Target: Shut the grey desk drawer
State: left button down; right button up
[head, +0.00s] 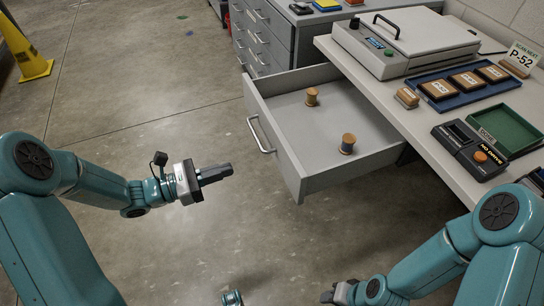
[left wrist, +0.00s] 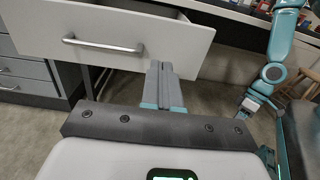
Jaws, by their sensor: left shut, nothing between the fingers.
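The grey desk drawer (head: 324,183) stands pulled out from the desk in the head view, with a metal bar handle (head: 260,136) on its front. Two wooden spools lie inside, one toward the back (head: 312,96) and one toward the front (head: 347,143). My left gripper (head: 230,171) is shut and empty, to the left of the drawer front and apart from it. In the left wrist view the drawer front (left wrist: 185,45) and its handle (left wrist: 103,45) show beyond my shut fingers (left wrist: 165,72). My right gripper (head: 328,296) is low at the bottom edge, too small to tell its jaws.
The desk top (head: 440,124) holds a grey machine (head: 405,40), a blue tray (head: 447,97) of stamps, a green tray (head: 508,131) and a black device (head: 470,150). A grey cabinet (head: 262,40) stands behind. A yellow floor sign (head: 25,50) is far left. Open floor lies left of the drawer.

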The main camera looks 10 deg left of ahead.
aim_at(282, 154)
pick_arm(q)
jog(key=b+x, duration=0.2)
jog(key=x, duration=1)
jog(key=shift+d+f, duration=0.1)
jog(key=shift+d, duration=0.15)
pick_arm(e)
notch_tip(282, 154, down, 2)
jog(key=shift+d+f, duration=0.15)
pick_arm(q)
jog(key=shift+d, duration=0.1)
